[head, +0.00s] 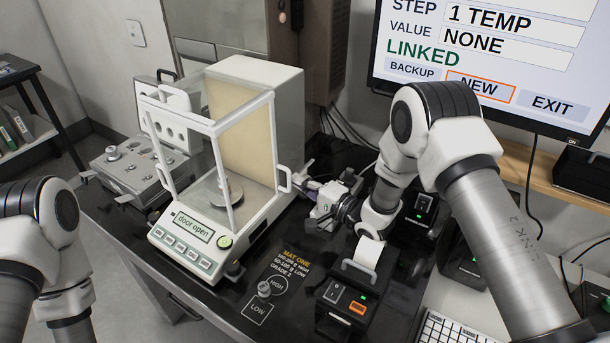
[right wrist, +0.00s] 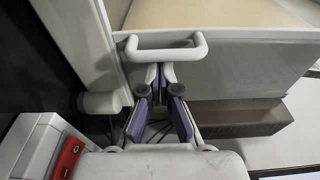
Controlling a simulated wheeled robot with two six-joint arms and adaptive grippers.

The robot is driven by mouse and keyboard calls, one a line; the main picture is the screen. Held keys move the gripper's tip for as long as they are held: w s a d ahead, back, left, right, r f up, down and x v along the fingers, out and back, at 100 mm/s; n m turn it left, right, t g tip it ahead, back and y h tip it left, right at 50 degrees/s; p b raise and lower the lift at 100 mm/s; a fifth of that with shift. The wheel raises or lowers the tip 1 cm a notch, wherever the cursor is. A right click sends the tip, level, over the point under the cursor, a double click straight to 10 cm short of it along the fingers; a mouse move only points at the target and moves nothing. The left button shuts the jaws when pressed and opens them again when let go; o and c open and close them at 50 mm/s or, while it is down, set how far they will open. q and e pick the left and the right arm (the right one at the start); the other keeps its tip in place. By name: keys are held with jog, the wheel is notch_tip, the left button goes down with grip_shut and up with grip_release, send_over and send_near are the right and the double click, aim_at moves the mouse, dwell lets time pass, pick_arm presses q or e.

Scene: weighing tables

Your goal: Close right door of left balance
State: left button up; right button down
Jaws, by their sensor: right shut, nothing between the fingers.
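The left balance (head: 205,225) is a white unit with a clear, framed weighing chamber and a round pan (head: 223,190) inside. Its display (head: 193,225) reads "door open". The white right door handle (head: 284,179) sticks out on the chamber's right side; it also shows in the right wrist view (right wrist: 166,52). My right gripper (head: 309,178) is just right of this handle, shut and empty. In the right wrist view its purple-padded fingers (right wrist: 162,80) point at the handle from just below; I cannot tell whether they touch it. My left gripper is out of view.
An open weight case (head: 135,170) stands left of the balance. A small printer (head: 350,298) and a mat with a small weight (head: 264,289) are in front on the black table. A monitor (head: 480,60) is behind right. My right arm spans the right side.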

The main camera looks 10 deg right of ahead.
jog(key=shift+w+f, duration=0.1)
jog(key=shift+f, duration=0.05)
jog(key=s+a, duration=0.3)
jog(key=shift+p, duration=0.3)
jog(key=shift+d, duration=0.2)
